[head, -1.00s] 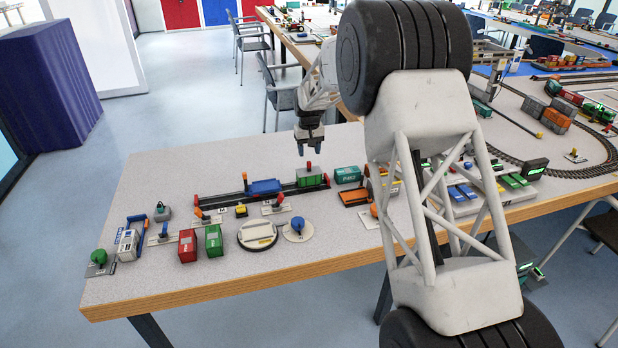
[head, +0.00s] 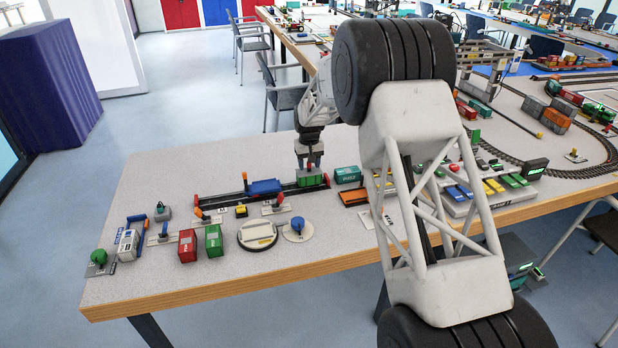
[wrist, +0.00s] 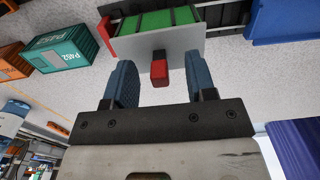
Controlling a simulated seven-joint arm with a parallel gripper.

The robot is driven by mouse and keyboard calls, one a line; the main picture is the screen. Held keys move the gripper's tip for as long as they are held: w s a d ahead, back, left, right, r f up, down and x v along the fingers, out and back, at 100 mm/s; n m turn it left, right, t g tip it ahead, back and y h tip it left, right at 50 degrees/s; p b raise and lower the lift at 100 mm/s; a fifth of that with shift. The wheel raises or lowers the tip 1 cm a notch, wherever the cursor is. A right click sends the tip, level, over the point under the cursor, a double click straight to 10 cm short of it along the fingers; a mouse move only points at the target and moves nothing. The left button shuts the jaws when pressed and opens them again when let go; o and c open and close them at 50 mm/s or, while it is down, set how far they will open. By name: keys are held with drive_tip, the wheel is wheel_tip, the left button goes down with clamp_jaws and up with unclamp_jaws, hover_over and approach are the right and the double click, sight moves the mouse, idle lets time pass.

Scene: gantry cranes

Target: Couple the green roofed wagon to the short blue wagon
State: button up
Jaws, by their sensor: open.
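The green roofed wagon (head: 312,180) stands on the dark track at its right end. In the wrist view the green wagon (wrist: 155,20) has a pale grey plate with a red knob (wrist: 159,72) on it. The short blue wagon (head: 264,187) is left of it on the same track; it also shows in the wrist view (wrist: 283,22), with a gap between the wagons. My gripper (head: 309,165) is pointing down at the green wagon and partly hides it. In the wrist view its blue fingers (wrist: 158,80) are apart, one on each side of the red knob.
Red end stops stand at the track's ends. A teal container (head: 347,174) and an orange tray (head: 354,197) lie right of the track. Red (head: 187,245) and green (head: 214,240) containers and a round turntable (head: 257,235) stand in front. The table behind the track is clear.

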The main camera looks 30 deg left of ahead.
drive_tip(key=shift+c, duration=0.3)
drive_tip(key=c, duration=0.8)
drive_tip(key=shift+s+a, duration=1.7)
drive_tip(key=o, duration=0.8)
drive_tip(key=shift+r, duration=0.1)
drive_tip(key=shift+r, duration=3.4)
